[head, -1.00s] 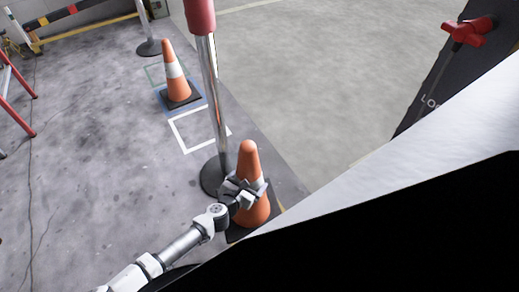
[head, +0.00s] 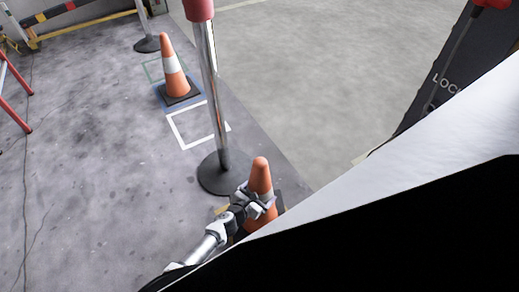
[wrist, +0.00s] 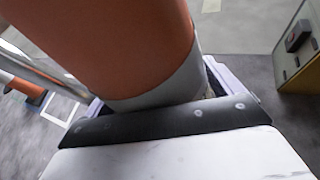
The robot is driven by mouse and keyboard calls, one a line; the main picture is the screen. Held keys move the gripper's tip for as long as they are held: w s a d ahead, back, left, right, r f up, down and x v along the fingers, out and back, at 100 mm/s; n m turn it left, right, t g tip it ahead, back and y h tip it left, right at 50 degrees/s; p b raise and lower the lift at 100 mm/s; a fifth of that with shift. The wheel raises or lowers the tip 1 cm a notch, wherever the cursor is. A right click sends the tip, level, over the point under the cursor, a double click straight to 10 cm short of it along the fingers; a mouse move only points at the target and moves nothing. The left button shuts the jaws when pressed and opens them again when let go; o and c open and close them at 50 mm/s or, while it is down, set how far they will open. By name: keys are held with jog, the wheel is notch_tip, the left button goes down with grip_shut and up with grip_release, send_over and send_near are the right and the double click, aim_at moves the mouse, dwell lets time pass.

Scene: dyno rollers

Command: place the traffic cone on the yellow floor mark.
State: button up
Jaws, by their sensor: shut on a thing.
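The near orange traffic cone (head: 261,178) with a grey-white band stands upright beside the post's base in the head view. My gripper (head: 262,201) is shut on it around the band. In the wrist view the cone (wrist: 130,45) fills the upper middle, right against my gripper (wrist: 150,110). A small piece of a yellow floor mark (head: 221,210) shows left of the cone, behind my gripper. The rest of the mark is hidden by the cone, my arm and the large dark shape. I cannot tell whether the cone's base touches the floor.
A metal post (head: 212,95) on a round black base (head: 222,176) stands close beside the cone. A second cone (head: 174,72) stands on a blue mark farther back. A white floor square (head: 184,143) lies empty. A large white and black shape blocks the lower right.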

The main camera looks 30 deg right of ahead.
notch_tip(320, 180, down, 7)
jog(key=b, duration=0.1)
jog(key=shift+r+b, duration=0.15)
jog(key=shift+b, duration=0.25)
jog(key=o, duration=1.7)
jog(key=shift+f, duration=0.2)
jog(key=shift+o, duration=0.2)
jog(key=p+v, duration=0.1)
jog(key=v, duration=1.1)
jog(key=shift+p, duration=0.35)
jog(key=shift+r, duration=0.1)
